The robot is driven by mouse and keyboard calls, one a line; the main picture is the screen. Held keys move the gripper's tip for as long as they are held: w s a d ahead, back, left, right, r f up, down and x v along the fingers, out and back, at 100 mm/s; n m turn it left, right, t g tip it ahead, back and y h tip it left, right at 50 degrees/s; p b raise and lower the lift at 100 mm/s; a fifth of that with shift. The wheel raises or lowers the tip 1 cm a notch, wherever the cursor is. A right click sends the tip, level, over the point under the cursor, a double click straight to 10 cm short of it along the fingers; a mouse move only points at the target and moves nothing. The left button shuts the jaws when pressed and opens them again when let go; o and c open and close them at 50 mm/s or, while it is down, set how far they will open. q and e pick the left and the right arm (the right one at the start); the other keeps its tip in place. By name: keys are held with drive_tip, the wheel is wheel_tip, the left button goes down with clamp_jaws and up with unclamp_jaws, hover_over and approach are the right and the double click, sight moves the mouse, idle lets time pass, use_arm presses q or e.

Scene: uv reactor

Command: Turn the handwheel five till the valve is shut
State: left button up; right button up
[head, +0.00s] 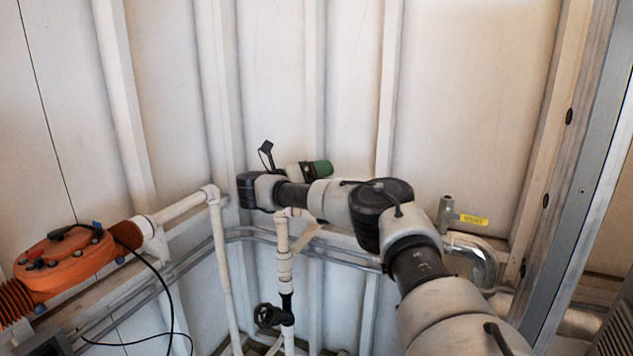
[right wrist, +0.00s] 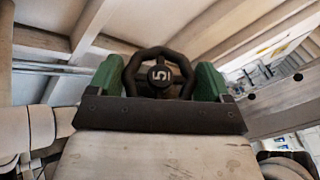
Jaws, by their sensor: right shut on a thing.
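Handwheel five (right wrist: 160,76) is a black wheel with a white "5" on its hub, seen in the right wrist view. My right gripper (right wrist: 158,80) has green fingers on both sides of the wheel's rim and is shut on it. In the head view my right gripper (head: 321,168) shows only as a green finger at the end of my arm, near the wall. I cannot make out handwheel five in the head view. The valve itself is hidden. My left gripper is not in view.
Another black handwheel (head: 268,315) sits on a white vertical pipe (head: 284,260) below my arm. An orange device (head: 65,260) with a black cable is at the left. A metal pipe elbow with a yellow tag (head: 474,220) is right of my arm. Grey conduits run along the wall.

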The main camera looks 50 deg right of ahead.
drive_tip(key=shift+w+m+g+b, duration=0.1)
drive_tip(key=shift+m+g+b, duration=0.9)
drive_tip(key=shift+m+g, duration=1.3)
drive_tip(key=shift+m+g, duration=0.3)
drive_tip(key=shift+g, duration=0.3)
drive_tip(key=o, duration=0.8)
drive_tip(key=shift+f, duration=0.15)
